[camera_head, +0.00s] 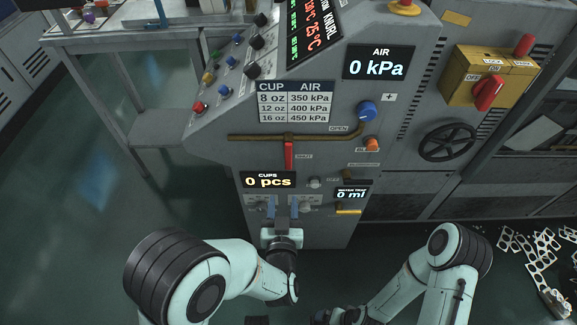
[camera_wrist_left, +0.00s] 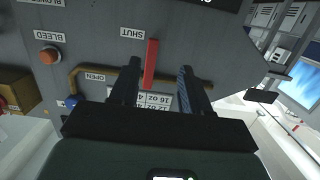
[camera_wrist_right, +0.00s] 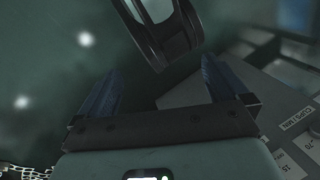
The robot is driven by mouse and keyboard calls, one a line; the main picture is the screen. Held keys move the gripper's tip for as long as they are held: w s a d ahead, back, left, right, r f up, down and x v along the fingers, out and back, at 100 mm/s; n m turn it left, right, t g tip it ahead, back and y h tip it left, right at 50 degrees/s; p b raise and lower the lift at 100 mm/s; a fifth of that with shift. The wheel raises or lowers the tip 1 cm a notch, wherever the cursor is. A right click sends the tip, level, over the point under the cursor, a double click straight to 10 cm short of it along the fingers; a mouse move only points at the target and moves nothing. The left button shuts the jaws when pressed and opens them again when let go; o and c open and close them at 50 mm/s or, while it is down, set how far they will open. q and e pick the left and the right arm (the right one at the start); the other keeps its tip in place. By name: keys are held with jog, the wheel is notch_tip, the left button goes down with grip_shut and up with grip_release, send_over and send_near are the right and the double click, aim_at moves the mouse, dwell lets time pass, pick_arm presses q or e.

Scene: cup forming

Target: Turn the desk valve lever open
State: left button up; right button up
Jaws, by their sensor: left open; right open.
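The red valve lever (camera_head: 289,155) hangs straight down from a brass pipe (camera_head: 250,138) on the front of the grey machine. The SHUT label (camera_head: 304,156) is beside it, and the OPEN label (camera_head: 338,128) is up and right along the pipe. My left gripper (camera_head: 283,207) is open and empty below the lever, pointing up at the panel. In the left wrist view the lever (camera_wrist_left: 151,64) shows between the two finger lines, and I see no contact. My right gripper (camera_wrist_right: 160,70) is open and empty, low and away from the lever.
A blue knob (camera_head: 366,111) and an orange BLEED button (camera_head: 372,144) sit right of the lever. A black handwheel (camera_head: 448,142) is further right.

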aim_at(288, 159)
pick_arm(q)
jog(key=shift+t, duration=0.8)
jog(key=w+r, duration=0.1)
jog(key=w, duration=0.3)
jog(key=w+d+r+b, duration=0.1)
jog(key=w, duration=0.3)
jog(key=w+r+b, duration=0.1)
jog(key=w, duration=0.4)
jog(key=shift+d+r, duration=0.15)
jog(key=shift+r, duration=0.05)
pick_arm(e)
jog(key=shift+t, duration=0.5)
jog(key=w+f, duration=0.1)
jog(key=w+d+f, duration=0.1)
jog(key=w+f, duration=0.1)
jog(key=shift+d, duration=0.15)
pick_arm(q)
grip_shut()
pick_arm(e)
jog(key=shift+f, duration=0.1)
